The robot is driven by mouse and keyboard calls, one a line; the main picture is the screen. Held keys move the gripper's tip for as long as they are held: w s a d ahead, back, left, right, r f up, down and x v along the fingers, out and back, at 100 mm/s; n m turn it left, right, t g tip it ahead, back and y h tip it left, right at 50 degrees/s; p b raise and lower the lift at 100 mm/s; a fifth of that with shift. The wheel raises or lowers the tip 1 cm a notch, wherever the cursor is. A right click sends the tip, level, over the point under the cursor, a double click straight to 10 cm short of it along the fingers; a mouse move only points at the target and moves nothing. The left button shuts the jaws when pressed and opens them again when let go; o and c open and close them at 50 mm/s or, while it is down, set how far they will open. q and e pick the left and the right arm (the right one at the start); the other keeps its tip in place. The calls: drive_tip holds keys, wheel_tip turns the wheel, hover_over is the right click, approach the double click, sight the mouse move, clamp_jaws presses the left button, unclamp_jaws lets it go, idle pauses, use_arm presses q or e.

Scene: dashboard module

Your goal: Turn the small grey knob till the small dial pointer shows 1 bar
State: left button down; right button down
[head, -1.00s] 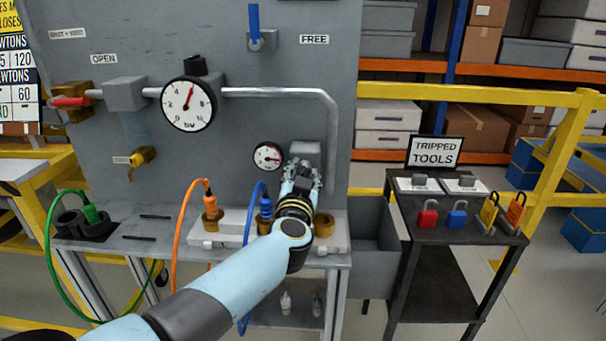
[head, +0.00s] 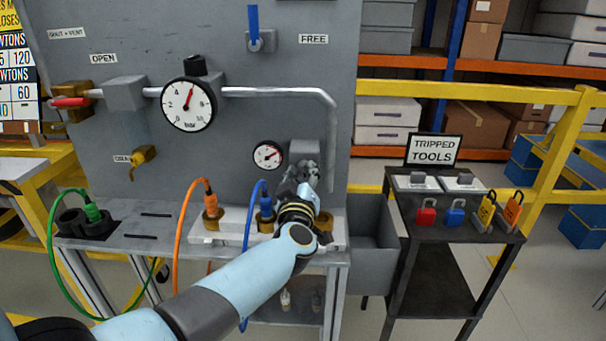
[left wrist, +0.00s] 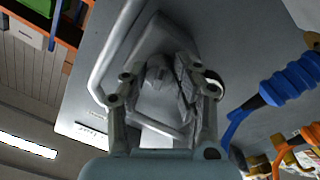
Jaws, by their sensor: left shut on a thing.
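The small dial (head: 267,155) is on the grey panel in the head view, white-faced with a red pointer. Its pointer leans to the upper right; the numbers are too small to read. Just right of it is a grey block (head: 303,149). My left gripper (head: 307,174) is at the lower front of this block and hides the small grey knob in the head view. In the left wrist view, my left gripper's fingers (left wrist: 165,84) are on either side of the grey knob (left wrist: 158,73), shut on it. My right gripper is not in view.
A larger dial (head: 188,104) and a pipe (head: 270,92) are above left. Below are a blue plug (head: 265,205) and an orange plug (head: 210,198) with cables close to my arm. A dark tool cart (head: 440,220) with padlocks stands to the right.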

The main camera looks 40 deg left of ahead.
use_arm(q)
drive_tip(key=n, duration=0.4)
drive_tip(key=shift+f+n+b, duration=0.1)
drive_tip(key=shift+n+b, duration=0.2)
drive_tip(key=shift+n, duration=0.1)
drive_tip(key=n+b, duration=0.1)
drive_tip(key=n, duration=0.4)
drive_tip(key=shift+d+n+y, duration=0.1)
drive_tip(key=shift+n+y, duration=0.2)
drive_tip(key=shift+n, duration=0.1)
drive_tip(key=n+b, duration=0.1)
drive_tip(key=n, duration=0.4)
drive_tip(key=shift+n+g+b, duration=0.3)
drive_tip(key=shift+b, duration=0.05)
drive_tip(key=shift+n+b, duration=0.65)
drive_tip(key=shift+n, duration=1.65)
drive_tip(key=c, duration=1)
unclamp_jaws()
